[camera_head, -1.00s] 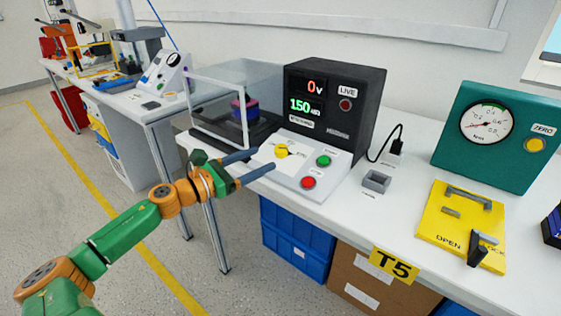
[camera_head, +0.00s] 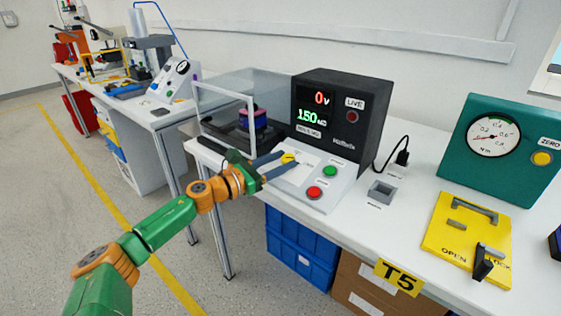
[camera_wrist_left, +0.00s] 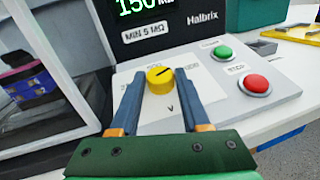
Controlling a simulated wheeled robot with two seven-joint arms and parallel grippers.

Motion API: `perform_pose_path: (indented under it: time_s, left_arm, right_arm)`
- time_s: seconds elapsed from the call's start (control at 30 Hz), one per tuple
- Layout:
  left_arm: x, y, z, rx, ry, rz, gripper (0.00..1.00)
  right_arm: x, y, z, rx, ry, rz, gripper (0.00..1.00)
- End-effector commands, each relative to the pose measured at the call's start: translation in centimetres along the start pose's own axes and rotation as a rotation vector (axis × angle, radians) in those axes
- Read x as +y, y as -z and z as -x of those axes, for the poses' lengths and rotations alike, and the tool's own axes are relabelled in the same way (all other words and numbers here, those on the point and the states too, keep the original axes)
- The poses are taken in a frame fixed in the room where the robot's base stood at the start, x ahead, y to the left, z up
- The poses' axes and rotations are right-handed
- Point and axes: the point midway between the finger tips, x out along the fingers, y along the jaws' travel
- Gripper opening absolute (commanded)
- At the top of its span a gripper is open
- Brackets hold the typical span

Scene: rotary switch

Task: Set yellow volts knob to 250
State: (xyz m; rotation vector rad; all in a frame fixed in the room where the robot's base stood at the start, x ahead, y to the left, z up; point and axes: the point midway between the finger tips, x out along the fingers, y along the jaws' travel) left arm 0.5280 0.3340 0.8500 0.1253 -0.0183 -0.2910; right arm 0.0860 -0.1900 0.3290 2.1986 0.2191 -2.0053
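The yellow volts knob (camera_head: 288,158) is on the sloped pale panel of the black tester. In the left wrist view the knob (camera_wrist_left: 160,81) has a dark pointer line slanting up to the right, with a "V" below it. The scale numbers around it are too small or covered to read surely. My left gripper (camera_head: 283,160) is open at the panel. In the wrist view its two blue fingers (camera_wrist_left: 161,77) stand on either side of the knob, with a visible gap on each side. My right gripper is out of view.
A green button (camera_wrist_left: 223,54) and red button (camera_wrist_left: 255,84) sit right of the knob. The display (camera_head: 315,107) reads 0 V and 150. A clear-walled box (camera_head: 222,108) stands close on the left. A small grey block (camera_head: 382,191) and yellow plate (camera_head: 468,236) lie to the right.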

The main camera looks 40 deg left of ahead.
Motion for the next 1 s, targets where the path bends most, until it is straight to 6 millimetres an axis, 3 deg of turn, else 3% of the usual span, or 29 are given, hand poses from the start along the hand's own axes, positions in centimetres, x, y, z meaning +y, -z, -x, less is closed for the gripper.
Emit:
perform_pose_path:
  time_s: [0.03, 0.13, 0.17, 0.57, 1.0]
  left_arm:
    - [0.0, 0.0, 0.0, 0.000, 0.000, 0.000, 0.30]
    - [0.0, 0.0, 0.0, 0.000, 0.000, 0.000, 0.03]
    - [0.0, 0.0, 0.0, 0.000, 0.000, 0.000, 0.00]
    - [-0.3, -0.4, 0.0, 0.005, -0.074, 0.027, 0.00]
    - [-1.1, -0.9, -0.3, 0.025, -0.432, 0.144, 0.00]
  right_arm:
    - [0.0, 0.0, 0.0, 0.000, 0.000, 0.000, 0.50]
    - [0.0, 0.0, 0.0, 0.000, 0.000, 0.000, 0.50]
    - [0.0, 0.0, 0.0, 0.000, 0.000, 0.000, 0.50]
    - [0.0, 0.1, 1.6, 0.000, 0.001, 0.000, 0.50]
    - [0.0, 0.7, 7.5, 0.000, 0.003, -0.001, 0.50]
